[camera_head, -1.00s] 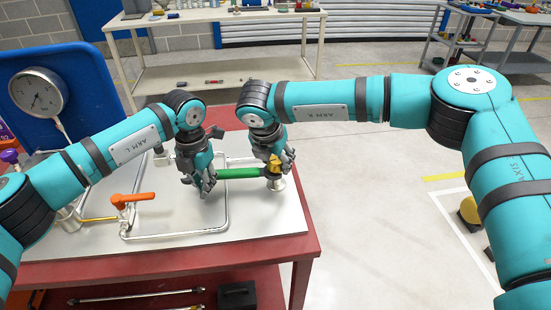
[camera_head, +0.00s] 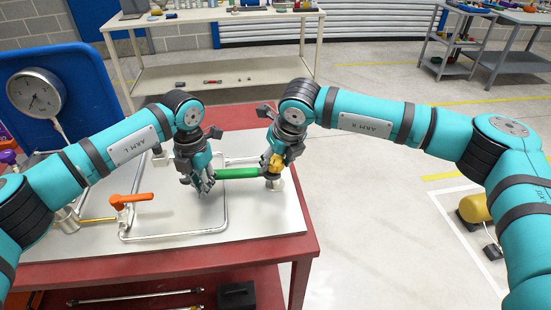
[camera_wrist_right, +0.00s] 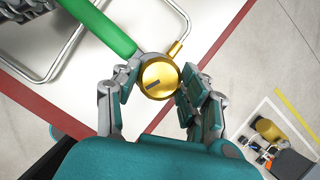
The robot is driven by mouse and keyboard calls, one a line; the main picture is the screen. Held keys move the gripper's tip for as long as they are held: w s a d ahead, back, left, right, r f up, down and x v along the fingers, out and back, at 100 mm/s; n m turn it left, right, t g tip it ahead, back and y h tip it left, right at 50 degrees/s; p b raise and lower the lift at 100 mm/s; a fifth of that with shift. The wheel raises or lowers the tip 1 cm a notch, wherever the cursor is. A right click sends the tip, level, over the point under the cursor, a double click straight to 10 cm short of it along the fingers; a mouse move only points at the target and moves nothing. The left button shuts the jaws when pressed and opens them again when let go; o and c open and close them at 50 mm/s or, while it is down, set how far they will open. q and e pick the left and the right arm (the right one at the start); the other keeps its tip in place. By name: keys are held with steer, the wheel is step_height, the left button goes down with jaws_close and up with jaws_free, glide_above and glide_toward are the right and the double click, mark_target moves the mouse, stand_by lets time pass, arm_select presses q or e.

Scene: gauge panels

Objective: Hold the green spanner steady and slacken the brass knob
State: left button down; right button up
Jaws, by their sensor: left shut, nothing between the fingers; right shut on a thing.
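The green spanner (camera_head: 238,173) lies level above the white panel, its handle pointing left and its head at the valve at the panel's right edge. In the right wrist view its green handle (camera_wrist_right: 106,26) runs to the upper left. My left gripper (camera_head: 205,186) is shut with nothing between its fingers, at the left end of the handle; its exact contact is unclear. The brass knob (camera_wrist_right: 158,80) is round with a dark mark on its face. My right gripper (camera_head: 277,163) is shut on the knob, with fingers on both sides of it in the wrist view.
A round gauge (camera_head: 36,93) stands at the left before a blue board. An orange lever (camera_head: 130,200) and metal piping sit on the white panel (camera_head: 270,222). The red table's right edge is close to the valve; open floor lies beyond.

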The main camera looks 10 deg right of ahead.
steer(key=n+y, duration=0.1)
steer(key=n, duration=0.2)
steer(key=n+g, duration=0.1)
steer(key=n, duration=0.2)
steer(key=shift+d+y, duration=0.1)
steer(key=shift+y, duration=0.3)
steer(key=n+g, duration=0.1)
steer(key=n, duration=0.2)
steer(key=shift+w+n+g+y, duration=0.1)
steer(key=shift+n+g+y, duration=0.2)
steer(key=shift+n+g, duration=0.1)
steer(key=shift+w+n+g, duration=0.1)
steer(key=shift+n+g, duration=0.5)
steer(key=shift+n, duration=1.1)
steer(key=o, duration=1.2)
steer(key=shift+c, duration=0.2)
steer(key=shift+r, duration=0.1)
steer(key=v, duration=1.2)
steer(key=shift+d, duration=0.25)
